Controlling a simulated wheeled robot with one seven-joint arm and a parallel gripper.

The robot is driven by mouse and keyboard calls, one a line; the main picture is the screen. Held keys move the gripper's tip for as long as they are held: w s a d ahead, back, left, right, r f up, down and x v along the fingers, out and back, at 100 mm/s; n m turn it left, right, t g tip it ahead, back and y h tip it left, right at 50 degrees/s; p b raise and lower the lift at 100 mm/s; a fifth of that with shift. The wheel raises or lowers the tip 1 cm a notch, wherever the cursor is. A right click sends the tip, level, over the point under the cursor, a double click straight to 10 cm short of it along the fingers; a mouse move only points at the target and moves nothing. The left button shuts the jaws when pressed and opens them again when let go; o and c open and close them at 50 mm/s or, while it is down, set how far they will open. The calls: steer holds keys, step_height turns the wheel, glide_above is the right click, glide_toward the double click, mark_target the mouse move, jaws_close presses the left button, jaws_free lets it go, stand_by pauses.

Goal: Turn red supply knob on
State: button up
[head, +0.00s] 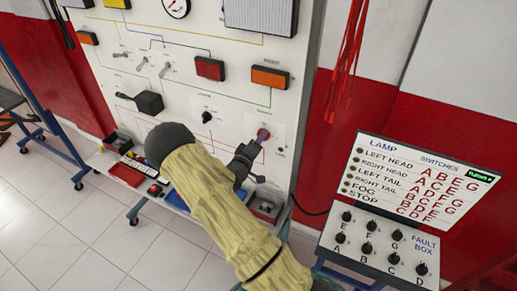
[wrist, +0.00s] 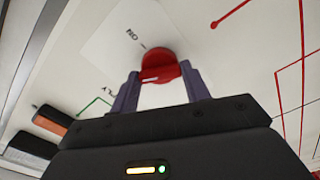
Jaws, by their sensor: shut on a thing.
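The red supply knob (head: 263,134) sits on the lower right of the white trainer board (head: 225,28). In the wrist view the red knob (wrist: 160,64) shows between my two fingers, on a pale label plate with an upside-down "ON" mark. A white mark shows on the knob's lower face, on the side away from the "ON" text. My gripper (head: 257,142) reaches up to the board from the lower left. In the wrist view my gripper (wrist: 160,82) is shut on the knob, one finger on each side. My fingers partly hide the knob's sides.
A black knob (head: 206,117) and a black box (head: 149,102) are on the board to the left. A fault box (head: 380,245) with several black knobs stands at the right, below a lamp switch chart (head: 420,180). Red cables (head: 350,50) hang on the wall.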

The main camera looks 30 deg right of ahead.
steer(key=shift+f+m+b, duration=0.15)
steer(key=shift+m+b, duration=3.05)
steer(key=shift+b, duration=0.8)
steer(key=shift+f+m+b, duration=0.1)
steer(key=shift+m+b, duration=3.1)
steer(key=shift+b, duration=0.75)
steer(key=o, duration=1)
steer(key=shift+r, duration=0.15)
steer(key=shift+s+a, duration=0.1)
steer(key=shift+a, duration=0.05)
steer(key=b+v, duration=0.2)
steer(key=v, duration=1.5)
steer(key=shift+s+a+b, duration=0.1)
steer(key=shift+b, duration=0.2)
